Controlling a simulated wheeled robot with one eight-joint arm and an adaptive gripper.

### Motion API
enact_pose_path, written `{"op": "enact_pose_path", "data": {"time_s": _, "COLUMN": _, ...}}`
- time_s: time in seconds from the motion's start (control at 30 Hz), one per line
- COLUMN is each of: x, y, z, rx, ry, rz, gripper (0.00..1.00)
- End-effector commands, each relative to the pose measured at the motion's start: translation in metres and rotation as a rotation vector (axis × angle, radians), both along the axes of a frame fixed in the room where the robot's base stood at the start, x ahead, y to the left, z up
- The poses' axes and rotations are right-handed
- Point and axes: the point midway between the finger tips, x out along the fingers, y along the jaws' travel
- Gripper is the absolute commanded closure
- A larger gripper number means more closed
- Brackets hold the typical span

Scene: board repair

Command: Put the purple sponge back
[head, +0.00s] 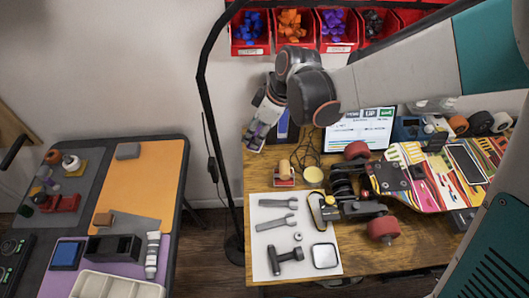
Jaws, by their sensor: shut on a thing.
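My gripper (257,139) hangs at the back left of the wooden table (257,180), pointing down, with its fingers near the wall. A small purple patch, the purple sponge (262,129), shows between the fingers, which are shut on it. Most of the sponge is hidden by the fingers. It appears to be held above the table's back left corner, but the height is hard to tell.
Red bins (250,47) with coloured parts hang on the wall above. A white mat (263,212) with tools, a small red holder (284,183), a skateboard (438,178) and a screen (360,131) fill the table. A black lamp pole (219,160) stands left of my gripper.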

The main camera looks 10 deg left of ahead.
Motion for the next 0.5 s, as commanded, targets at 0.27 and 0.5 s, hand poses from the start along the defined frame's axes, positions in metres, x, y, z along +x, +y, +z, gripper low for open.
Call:
{"op": "enact_pose_path", "data": {"time_s": 0.27, "x": -0.001, "y": 0.001, "z": -0.062, "rx": 0.0, "ry": 0.0, "rz": 0.006, "gripper": 0.78}}
{"op": "enact_pose_path", "data": {"time_s": 0.5, "x": -0.001, "y": 0.001, "z": -0.12, "rx": -0.001, "ry": 0.0, "rz": 0.004, "gripper": 0.78}}
